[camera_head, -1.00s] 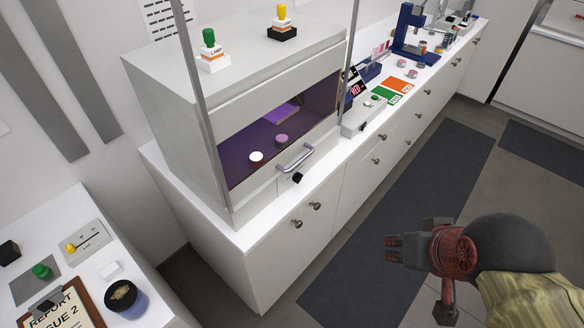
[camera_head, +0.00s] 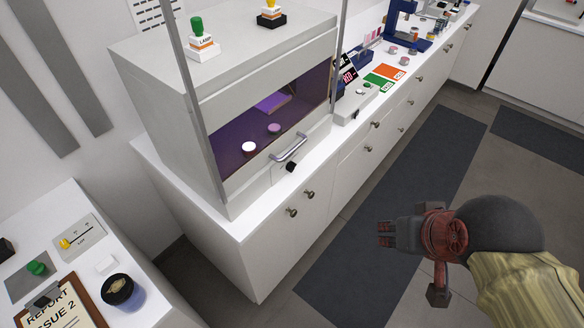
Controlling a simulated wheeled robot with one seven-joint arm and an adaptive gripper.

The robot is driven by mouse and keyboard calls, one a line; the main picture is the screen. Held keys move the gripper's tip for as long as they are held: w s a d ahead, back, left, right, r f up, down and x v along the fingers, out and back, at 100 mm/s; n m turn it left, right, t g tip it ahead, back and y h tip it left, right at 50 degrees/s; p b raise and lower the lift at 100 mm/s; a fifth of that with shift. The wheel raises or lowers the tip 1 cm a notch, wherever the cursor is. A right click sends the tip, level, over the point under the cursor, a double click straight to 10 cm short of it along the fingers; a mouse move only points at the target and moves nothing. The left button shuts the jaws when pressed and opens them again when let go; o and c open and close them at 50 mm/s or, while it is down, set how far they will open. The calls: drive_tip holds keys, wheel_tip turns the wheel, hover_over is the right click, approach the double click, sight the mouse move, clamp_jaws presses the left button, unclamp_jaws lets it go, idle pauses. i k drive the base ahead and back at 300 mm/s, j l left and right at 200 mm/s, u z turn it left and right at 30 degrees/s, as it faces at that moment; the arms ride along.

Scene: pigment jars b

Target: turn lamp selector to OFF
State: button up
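I cannot tell for certain which of these is the lamp selector. My gripper (camera_head: 386,235) is over the floor at the lower right, fingers pointing left, well apart from the cabinet and both controls. Nothing shows in it. Its finger gap is unclear from here.
Inside, the cabinet glows purple around a white disc (camera_head: 249,148). A dark-lidded jar (camera_head: 118,290) stands on the left table. The dark floor mat (camera_head: 400,215) is clear.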

sight(291, 166)
drive_tip(key=i+j+z, duration=0.2)
drive_tip(key=j, duration=0.15)
drive_tip(key=i+j+z, duration=0.2)
drive_tip(key=j, duration=0.2)
drive_tip(key=j+z, duration=0.2)
drive_tip(key=j, duration=0.2)
